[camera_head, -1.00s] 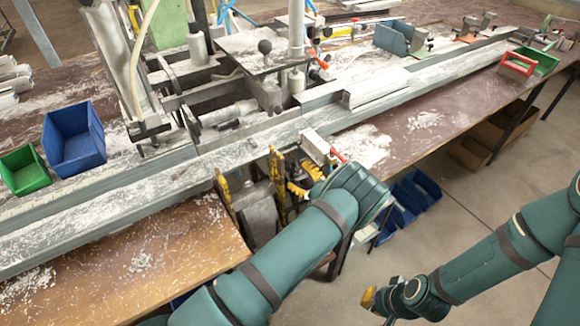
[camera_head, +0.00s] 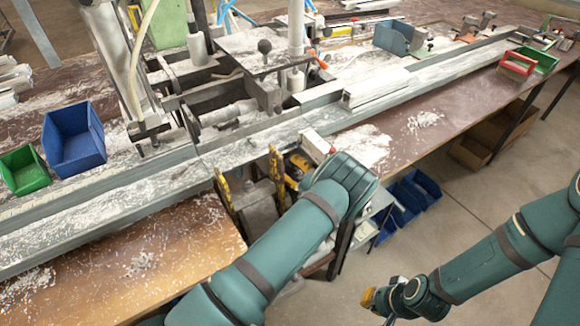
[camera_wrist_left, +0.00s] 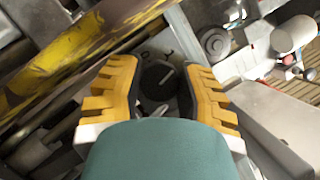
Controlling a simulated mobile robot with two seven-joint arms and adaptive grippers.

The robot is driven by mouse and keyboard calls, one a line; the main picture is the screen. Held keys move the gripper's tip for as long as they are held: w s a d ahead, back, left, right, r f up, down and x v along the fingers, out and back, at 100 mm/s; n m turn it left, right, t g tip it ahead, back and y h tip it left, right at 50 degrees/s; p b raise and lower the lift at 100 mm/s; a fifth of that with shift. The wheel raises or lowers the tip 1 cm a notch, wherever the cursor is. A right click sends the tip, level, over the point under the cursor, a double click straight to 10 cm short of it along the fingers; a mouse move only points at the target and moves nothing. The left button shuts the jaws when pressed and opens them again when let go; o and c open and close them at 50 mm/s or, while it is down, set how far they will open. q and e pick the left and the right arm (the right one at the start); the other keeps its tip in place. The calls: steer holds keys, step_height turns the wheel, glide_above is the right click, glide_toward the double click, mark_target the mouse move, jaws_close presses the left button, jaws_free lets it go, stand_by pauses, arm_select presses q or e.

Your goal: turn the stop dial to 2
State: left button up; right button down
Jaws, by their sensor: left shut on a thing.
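The stop dial (camera_wrist_left: 156,82) is a dark round knob with a pale pointer line, in the left wrist view between my left gripper's fingers. The line slants toward the upper right. Small pale marks show on the plate above it, too blurred to read surely. My left gripper (camera_wrist_left: 160,90) has yellow ridged fingers, one on each side of the dial, shut on it. In the head view this gripper (camera_head: 294,172) is mostly hidden behind my wrist at the bench's front edge, and the dial is hidden. My right gripper (camera_head: 368,298) hangs low over the floor; its opening is unclear.
A long metal profile rail (camera_head: 150,190) runs along the bench. A white-and-red part (camera_head: 317,145) sits just above my left wrist. A yellow bar (camera_wrist_left: 70,65) passes close to the left finger.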

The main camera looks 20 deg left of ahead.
arm_select(q)
steer(key=shift+a+m+t+b, duration=0.1)
steer(key=shift+m+t+b, duration=0.25)
steer(key=shift+m, duration=0.55)
steer(key=o, duration=0.9)
